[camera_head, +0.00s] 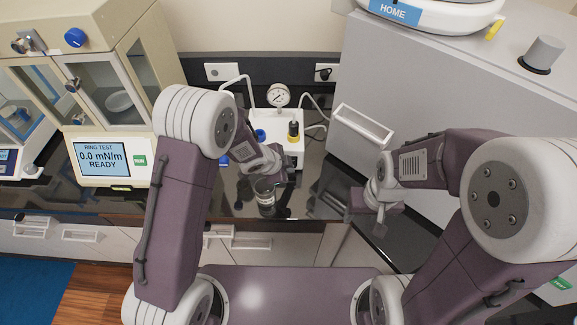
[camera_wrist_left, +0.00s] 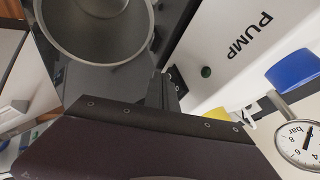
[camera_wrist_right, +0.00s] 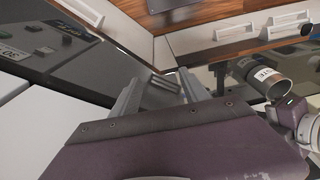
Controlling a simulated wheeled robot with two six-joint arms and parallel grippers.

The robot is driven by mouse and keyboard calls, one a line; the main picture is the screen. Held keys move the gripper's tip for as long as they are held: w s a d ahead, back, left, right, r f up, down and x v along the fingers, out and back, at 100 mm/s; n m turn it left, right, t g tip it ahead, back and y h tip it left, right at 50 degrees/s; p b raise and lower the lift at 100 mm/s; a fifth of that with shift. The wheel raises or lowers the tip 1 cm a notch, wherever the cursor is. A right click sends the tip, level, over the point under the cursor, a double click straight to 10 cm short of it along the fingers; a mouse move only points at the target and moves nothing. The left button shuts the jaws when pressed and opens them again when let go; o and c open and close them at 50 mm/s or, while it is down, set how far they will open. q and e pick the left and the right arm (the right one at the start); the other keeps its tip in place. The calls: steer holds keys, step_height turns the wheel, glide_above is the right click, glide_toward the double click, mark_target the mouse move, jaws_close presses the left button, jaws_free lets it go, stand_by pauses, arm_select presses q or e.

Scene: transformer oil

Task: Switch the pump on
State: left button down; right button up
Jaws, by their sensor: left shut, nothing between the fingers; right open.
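The pump (camera_head: 292,154) is a white box at the back of the dark bench, with a round gauge (camera_head: 278,95) on top. In the left wrist view its front reads "PUMP" (camera_wrist_left: 250,37), with a dark green round lamp or button (camera_wrist_left: 206,71) and a small black switch-like part (camera_wrist_left: 173,76). My left gripper (camera_wrist_left: 163,92) is shut and empty, its fingertips close to that black part. I cannot tell whether they touch it, and the fingers partly hide it. My right gripper (camera_wrist_right: 158,95) is open and empty, right of the pump and nearer to me.
A labelled metal beaker (camera_head: 265,194) stands in front of the pump, close to my left gripper. A blue knob (camera_wrist_left: 292,69) is on the pump. A ring test instrument (camera_head: 103,160) stands left. A large grey cabinet (camera_head: 420,80) with a white handle stands right.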

arm_select(q)
steer(key=shift+w, duration=0.15)
steer(key=shift+w+f, duration=0.1)
steer(key=shift+f, duration=0.05)
steer(key=shift+p, duration=0.3)
